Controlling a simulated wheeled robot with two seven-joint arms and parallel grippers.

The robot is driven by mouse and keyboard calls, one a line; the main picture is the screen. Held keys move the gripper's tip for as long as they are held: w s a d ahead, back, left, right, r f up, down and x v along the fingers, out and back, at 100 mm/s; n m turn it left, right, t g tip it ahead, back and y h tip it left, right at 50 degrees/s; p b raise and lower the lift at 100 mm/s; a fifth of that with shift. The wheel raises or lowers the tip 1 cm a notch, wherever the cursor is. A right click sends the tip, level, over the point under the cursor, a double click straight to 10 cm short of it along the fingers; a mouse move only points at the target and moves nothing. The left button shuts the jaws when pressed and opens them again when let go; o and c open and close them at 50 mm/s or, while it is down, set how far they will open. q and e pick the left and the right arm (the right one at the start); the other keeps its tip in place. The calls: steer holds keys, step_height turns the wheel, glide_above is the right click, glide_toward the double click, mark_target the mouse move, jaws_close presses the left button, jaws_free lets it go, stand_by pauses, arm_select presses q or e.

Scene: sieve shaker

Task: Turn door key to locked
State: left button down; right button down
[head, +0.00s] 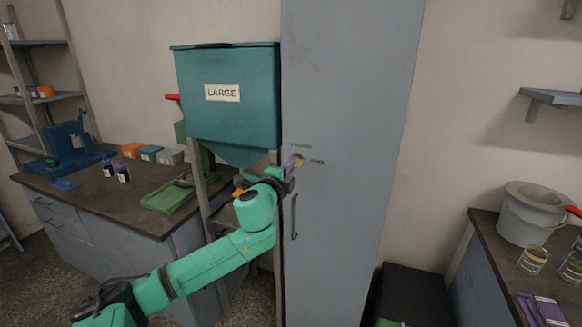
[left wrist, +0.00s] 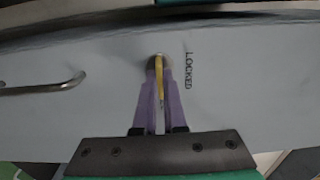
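A tall grey cabinet door (head: 345,110) stands in the middle of the head view. A yellow key (left wrist: 160,80) sits at its lock, with a small dark "LOCKED" label (left wrist: 189,70) beside it in the left wrist view; the label is above the lock in the head view. My left gripper (head: 296,162) is at the lock, and its purple fingers (left wrist: 160,75) lie close on both sides of the key, seemingly shut on it. The fingers hide part of the key and lock. My right gripper is not in view.
A door handle (head: 294,217) is below the lock. A teal hopper marked LARGE (head: 228,115) stands left of the cabinet, close to my left arm. Benches stand at left (head: 120,205) and right (head: 485,245), the right one with a grey bucket (head: 525,220).

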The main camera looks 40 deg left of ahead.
arm_select(q)
steer(key=shift+n, duration=0.4)
steer(key=shift+n+p, duration=2.7)
steer(key=shift+n, duration=5.9)
steer(key=c, duration=1)
jaws_free()
